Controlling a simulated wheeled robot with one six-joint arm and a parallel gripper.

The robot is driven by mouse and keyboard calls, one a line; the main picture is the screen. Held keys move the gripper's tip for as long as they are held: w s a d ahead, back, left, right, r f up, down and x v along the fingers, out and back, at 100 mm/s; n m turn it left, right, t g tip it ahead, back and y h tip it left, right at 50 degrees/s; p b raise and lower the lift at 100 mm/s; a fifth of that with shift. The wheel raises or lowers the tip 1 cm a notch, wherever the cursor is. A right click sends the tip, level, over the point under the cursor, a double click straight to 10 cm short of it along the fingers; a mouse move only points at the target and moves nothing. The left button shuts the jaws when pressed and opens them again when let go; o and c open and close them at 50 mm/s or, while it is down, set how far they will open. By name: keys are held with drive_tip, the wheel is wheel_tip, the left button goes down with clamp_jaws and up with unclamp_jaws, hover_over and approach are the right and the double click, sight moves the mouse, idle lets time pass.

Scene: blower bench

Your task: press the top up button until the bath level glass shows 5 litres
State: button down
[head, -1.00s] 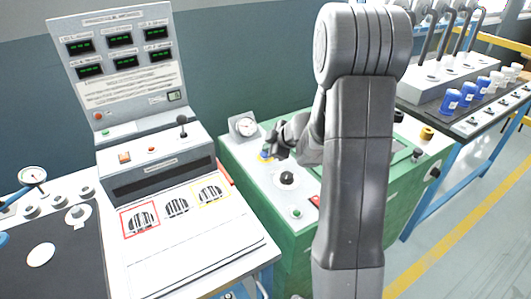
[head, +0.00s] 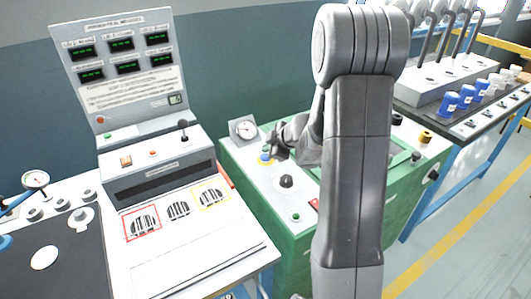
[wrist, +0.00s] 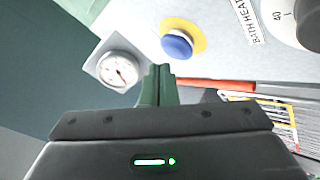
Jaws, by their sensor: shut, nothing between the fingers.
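A blue push button (head: 265,157) on a yellow round plate sits on the green bench's light top panel. It also shows in the wrist view (wrist: 177,44), just beyond the fingertips and a little to the right; its own label is not readable. My gripper (head: 273,149) is shut and empty, close beside the button. In the wrist view its green fingers (wrist: 158,73) are together, and the button is clear of them; I see no contact. I cannot make out the bath level glass; my arm hides part of the green bench.
A round dial gauge (head: 245,129) stands behind the button. A black knob (head: 286,181), labelled "BATH HEAT" in the wrist view, and a green button (head: 296,216) lie nearer. A red bar (wrist: 215,84) runs along the panel edge. A grey console (head: 156,160) stands left.

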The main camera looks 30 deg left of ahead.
drive_tip(key=shift+r, duration=0.1)
wheel_tip(320, 180, up, 5)
drive_tip(key=p, duration=0.5)
drive_tip(key=shift+p, duration=0.35)
idle(2.3)
drive_tip(key=w+d+m+t+h+p, duration=0.1)
drive_tip(key=w+d+m+h, duration=0.3)
drive_tip(key=d, duration=0.6)
drive_tip(key=w+d+n+t+h+p, duration=0.1)
drive_tip(key=w+d+t+p, duration=0.1)
drive_tip(key=w+d, duration=0.55)
drive_tip(key=w+d+m+t+h+p, duration=0.1)
drive_tip(key=w+d+m+h, duration=0.2)
drive_tip(key=d, duration=0.9)
drive_tip(key=s+d+r+m+g+h+p, duration=0.1)
drive_tip(key=d+h, duration=0.3)
drive_tip(key=d, duration=1.3)
drive_tip(key=s+d+r+m+g+h+p, duration=0.2)
drive_tip(key=s+d+m+h, duration=0.1)
drive_tip(key=d, duration=1.5)
drive_tip(key=shift+s+d+r+m+h, duration=0.35)
drive_tip(key=shift+s+h, duration=0.3)
drive_tip(key=shift+h, duration=0.55)
